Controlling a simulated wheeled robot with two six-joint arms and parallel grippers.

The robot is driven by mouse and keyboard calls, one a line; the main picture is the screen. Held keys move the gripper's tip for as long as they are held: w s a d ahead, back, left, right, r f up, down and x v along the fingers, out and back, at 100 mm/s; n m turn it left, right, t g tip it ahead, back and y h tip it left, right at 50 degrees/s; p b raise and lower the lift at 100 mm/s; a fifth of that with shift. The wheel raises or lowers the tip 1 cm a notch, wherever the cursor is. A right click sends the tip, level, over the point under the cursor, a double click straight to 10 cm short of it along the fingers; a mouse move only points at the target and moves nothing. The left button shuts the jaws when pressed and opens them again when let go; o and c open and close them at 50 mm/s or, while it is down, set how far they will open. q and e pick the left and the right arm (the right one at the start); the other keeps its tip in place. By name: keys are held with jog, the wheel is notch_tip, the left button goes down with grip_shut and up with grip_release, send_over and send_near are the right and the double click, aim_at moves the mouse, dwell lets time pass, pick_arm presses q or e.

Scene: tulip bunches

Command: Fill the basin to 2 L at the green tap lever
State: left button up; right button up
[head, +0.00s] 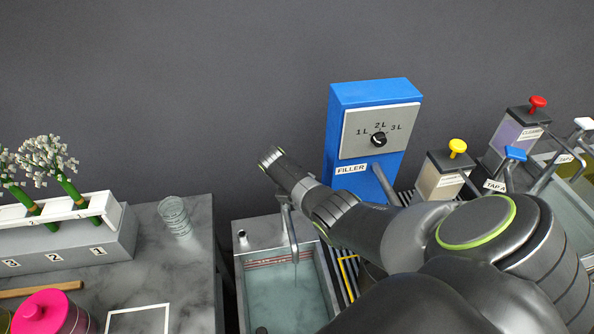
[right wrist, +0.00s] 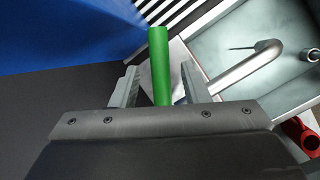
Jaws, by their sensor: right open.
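A green tap lever (right wrist: 160,65) stands between the two fingers of my right gripper (right wrist: 161,82) in the right wrist view. The jaws are open, with a gap visible on both sides of the lever. In the head view my right arm crosses from the lower right, and neither its fingers nor the green lever can be seen. The blue filler (head: 365,95) has a dial (head: 378,140) marked 1 L, 2 L and 3 L; its exact pointing is too small to tell. My left gripper is not in view.
A water-filled sink (head: 240,262) with a thin spout stands left of my arm. Yellow (head: 458,148), red (head: 537,103) and blue (head: 515,153) topped fittings stand at right. A flower rack (head: 80,242), a glass (head: 174,216) and a pink-lidded pot (head: 42,312) are on the left counter.

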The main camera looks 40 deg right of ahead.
jog(key=p+v, duration=0.1)
jog(key=v, duration=1.6)
jog(key=shift+a, duration=0.15)
dwell(6.2)
